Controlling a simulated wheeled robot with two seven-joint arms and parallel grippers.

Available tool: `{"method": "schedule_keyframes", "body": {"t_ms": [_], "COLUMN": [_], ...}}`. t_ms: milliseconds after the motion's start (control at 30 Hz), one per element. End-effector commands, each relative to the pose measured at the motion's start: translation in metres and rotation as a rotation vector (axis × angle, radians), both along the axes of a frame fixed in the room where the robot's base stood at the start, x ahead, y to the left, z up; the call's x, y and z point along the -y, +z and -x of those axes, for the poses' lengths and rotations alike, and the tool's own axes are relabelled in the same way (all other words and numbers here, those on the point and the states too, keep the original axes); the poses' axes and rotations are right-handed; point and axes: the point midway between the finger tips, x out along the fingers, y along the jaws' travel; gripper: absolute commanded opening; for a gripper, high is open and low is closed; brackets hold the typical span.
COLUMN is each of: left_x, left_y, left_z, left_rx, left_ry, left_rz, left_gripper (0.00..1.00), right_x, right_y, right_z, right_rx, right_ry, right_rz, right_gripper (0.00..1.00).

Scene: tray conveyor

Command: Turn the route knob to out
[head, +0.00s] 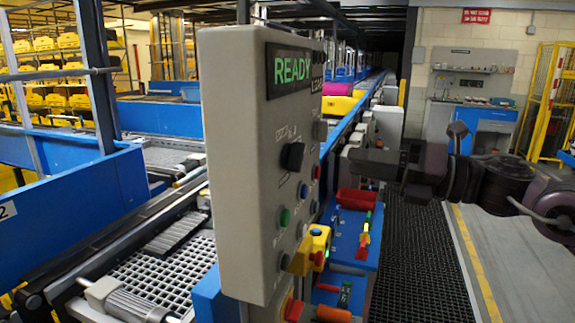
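A grey control box (236,190) stands in the middle of the head view, with a green READY display (290,69) at its top. A black rotary knob (292,156) sits on its face below the display. It looks like the route knob, but the small lettering around it is unreadable, so its setting cannot be told. My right gripper (352,163) comes in from the right at about the knob's height. Its dark fingers point left toward the panel and appear apart from the knob. The finger gap is not clear. My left gripper is not in view.
Green (285,217) and blue (304,191) buttons sit below the knob. A blue bench (352,235) with red tools stands behind. Dark floor matting (415,260) lies open to the right.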

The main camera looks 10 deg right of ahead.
Motion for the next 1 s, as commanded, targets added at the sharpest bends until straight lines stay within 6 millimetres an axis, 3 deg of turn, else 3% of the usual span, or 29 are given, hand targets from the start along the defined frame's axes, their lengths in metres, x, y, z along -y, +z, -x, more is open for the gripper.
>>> {"method": "schedule_keyframes", "body": {"t_ms": [67, 167, 700, 1000], "left_x": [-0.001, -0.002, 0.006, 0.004], "left_y": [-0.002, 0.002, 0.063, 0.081], "left_z": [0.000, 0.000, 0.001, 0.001], "left_rx": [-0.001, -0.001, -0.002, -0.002], "left_ry": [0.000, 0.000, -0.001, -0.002], "left_rz": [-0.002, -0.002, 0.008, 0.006], "left_gripper": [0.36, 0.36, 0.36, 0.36], "right_x": [-0.015, -0.022, -0.061, -0.081], "right_y": [0.003, 0.006, 0.012, 0.007], "right_z": [0.014, 0.018, -0.010, -0.024], "right_rx": [0.033, 0.045, 0.046, 0.044], "right_ry": [0.034, 0.048, 0.047, 0.044], "right_rz": [0.061, 0.084, 0.073, 0.074], "right_gripper": [0.35, 0.35, 0.35, 0.35]}}
